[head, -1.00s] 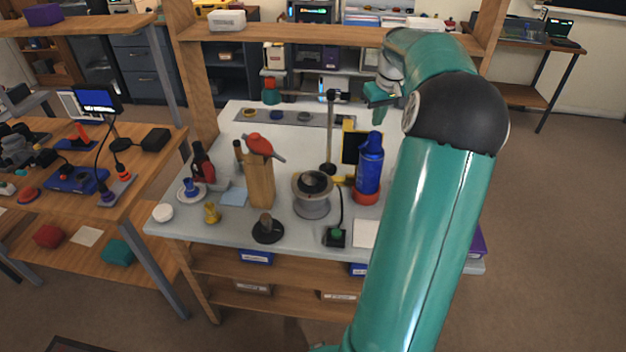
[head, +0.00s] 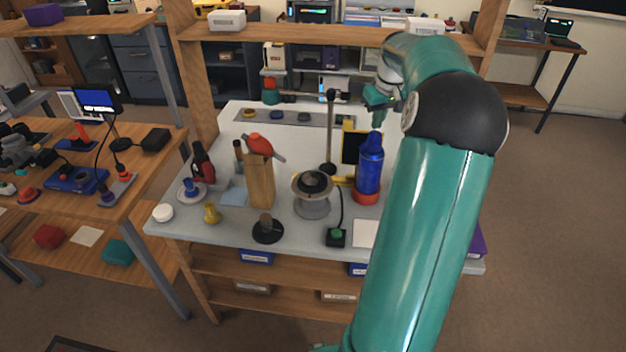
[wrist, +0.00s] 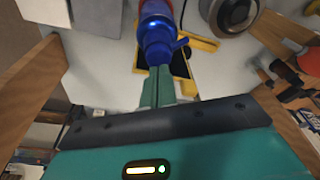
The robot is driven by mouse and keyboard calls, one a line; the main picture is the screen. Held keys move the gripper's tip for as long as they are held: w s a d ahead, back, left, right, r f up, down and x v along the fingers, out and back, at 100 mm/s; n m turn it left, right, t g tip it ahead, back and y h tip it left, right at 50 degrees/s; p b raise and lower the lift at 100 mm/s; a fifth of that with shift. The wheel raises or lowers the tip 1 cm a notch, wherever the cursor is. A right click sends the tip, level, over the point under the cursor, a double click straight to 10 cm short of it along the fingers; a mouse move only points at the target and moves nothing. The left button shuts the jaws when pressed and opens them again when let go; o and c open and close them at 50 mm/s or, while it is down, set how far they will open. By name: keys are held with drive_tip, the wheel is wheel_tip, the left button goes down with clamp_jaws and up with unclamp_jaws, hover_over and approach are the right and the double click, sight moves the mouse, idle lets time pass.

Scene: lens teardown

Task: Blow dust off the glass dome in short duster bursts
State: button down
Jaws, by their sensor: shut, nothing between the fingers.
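A blue duster bottle (head: 369,165) stands upright in a red ring at the right of the bench. Its upper end and side lever show in the wrist view (wrist: 157,38). A dark dome (head: 314,183) sits on a round grey stand left of the bottle. The stand also shows at the top of the wrist view (wrist: 232,14). I cannot make out dust on the dome. My gripper (head: 378,119) is above and just behind the bottle top. Its fingers are shut together and empty in the wrist view (wrist: 160,78), pointing toward the bottle, with no visible grip on it.
A wooden block with a red-handled tool (head: 260,180) stands left of the dome. A thin post (head: 330,130) rises behind it. A green-button switch (head: 336,237) and white pad (head: 365,233) lie in front. A wooden shelf (head: 300,36) spans the back.

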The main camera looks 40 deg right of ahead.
drive_tip(key=shift+f, duration=1)
idle(0.6)
drive_tip(key=shift+r, duration=1.5)
drive_tip(key=shift+f, duration=0.1)
idle(2.0)
drive_tip(key=shift+f, duration=1.45)
idle(0.4)
